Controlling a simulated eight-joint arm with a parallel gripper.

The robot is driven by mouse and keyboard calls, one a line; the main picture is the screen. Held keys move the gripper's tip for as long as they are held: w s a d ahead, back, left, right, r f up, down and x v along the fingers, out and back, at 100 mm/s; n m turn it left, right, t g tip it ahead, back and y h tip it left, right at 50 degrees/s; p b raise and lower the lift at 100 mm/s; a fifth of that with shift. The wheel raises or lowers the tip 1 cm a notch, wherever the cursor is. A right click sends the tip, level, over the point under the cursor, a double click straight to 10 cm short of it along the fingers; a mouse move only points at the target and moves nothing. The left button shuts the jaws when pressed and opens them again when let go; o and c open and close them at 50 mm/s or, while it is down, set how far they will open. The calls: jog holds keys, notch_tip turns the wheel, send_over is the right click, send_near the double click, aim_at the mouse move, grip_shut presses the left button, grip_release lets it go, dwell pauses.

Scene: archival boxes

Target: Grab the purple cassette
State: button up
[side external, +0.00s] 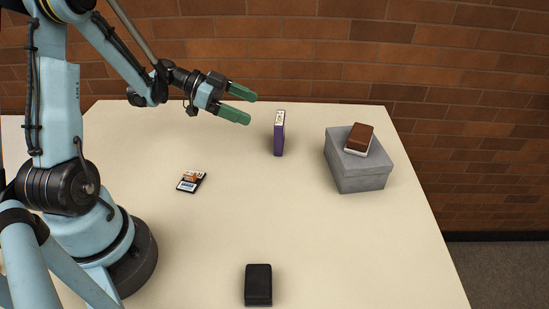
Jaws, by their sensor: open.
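The purple cassette (279,138) stands upright on its narrow edge near the middle of the table, with a pale label on its top edge. My gripper (245,106) has two green fingers spread apart. It is open and empty, held above the table to the left of the cassette and apart from it. The fingers point to the right.
A grey box (358,174) stands at the right with a brown and white item (359,139) on its lid. A small black and orange labelled item (191,181) lies at the left. A black case (258,285) is at the front of the table (330,245). A brick wall (300,50) is behind.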

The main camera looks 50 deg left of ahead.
aim_at(280, 122)
jog(key=x, duration=0.6)
jog(key=shift+x, duration=2.95)
jog(key=shift+a+f, duration=0.1)
jog(key=shift+a, duration=0.05)
jog(key=c, duration=0.9)
jog(key=shift+o, duration=0.2)
